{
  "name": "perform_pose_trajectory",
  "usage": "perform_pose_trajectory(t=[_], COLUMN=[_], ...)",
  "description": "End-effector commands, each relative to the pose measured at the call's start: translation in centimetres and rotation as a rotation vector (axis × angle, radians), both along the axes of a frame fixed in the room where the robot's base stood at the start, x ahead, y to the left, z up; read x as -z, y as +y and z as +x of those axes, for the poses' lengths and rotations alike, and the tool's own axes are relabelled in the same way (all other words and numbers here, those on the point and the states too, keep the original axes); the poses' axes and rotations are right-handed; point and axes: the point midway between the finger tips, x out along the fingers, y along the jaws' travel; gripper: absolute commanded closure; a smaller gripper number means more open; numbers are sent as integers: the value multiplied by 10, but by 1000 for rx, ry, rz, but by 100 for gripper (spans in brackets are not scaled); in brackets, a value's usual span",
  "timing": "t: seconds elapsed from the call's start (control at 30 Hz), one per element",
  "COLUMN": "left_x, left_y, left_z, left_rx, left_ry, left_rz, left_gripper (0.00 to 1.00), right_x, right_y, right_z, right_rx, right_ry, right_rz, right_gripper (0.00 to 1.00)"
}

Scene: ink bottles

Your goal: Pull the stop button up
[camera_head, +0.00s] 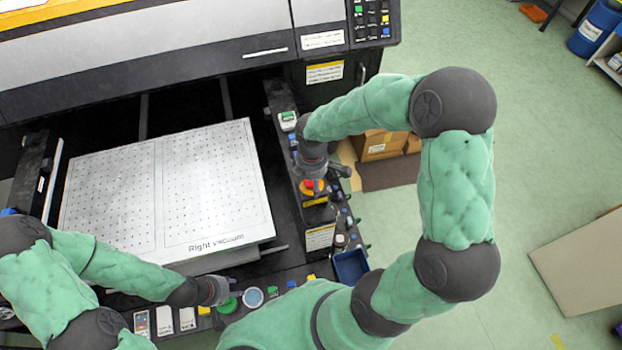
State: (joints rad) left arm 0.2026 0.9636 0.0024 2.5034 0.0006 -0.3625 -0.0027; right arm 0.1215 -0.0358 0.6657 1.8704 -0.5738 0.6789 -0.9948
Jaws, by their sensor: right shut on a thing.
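The stop button (309,187) is red with yellow around it. It sits on the dark side rail to the right of the perforated platen. My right gripper (313,177) points down over it and is shut on it, hiding much of it. The fingertips are hard to make out. My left gripper (226,291) is low in the picture, by the machine's front edge, near a green round cap (228,305). Its fingers are too small to tell open from shut.
The white platen (170,190) marked "Right vacuum" fills the machine bed. Bottles and caps line the front ledge, with a round light-blue top (253,297) and a dark blue bin (350,266). Cardboard boxes (380,145) stand behind my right arm. Green floor at right is mostly clear.

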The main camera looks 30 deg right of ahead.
Motion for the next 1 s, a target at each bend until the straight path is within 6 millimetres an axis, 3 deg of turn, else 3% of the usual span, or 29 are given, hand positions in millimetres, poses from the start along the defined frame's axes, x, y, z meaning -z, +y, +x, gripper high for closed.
perform_pose_trajectory(t=[0.37, 0.87, 1.0], left_x=[2, -2, -4], left_y=[0, 0, 0], left_z=[0, 0, 0], left_rx=[0, 0, 0], left_ry=[0, 0, 0], left_rz=[0, 0, 0], left_gripper=[60, 60, 60], right_x=[9, 5, 2], right_y=[1, 2, 1], right_z=[-2, -3, -3], right_rx=[-10, -11, -10], right_ry=[7, 9, 8], right_rz=[2, 2, 2], right_gripper=[66, 66, 74])
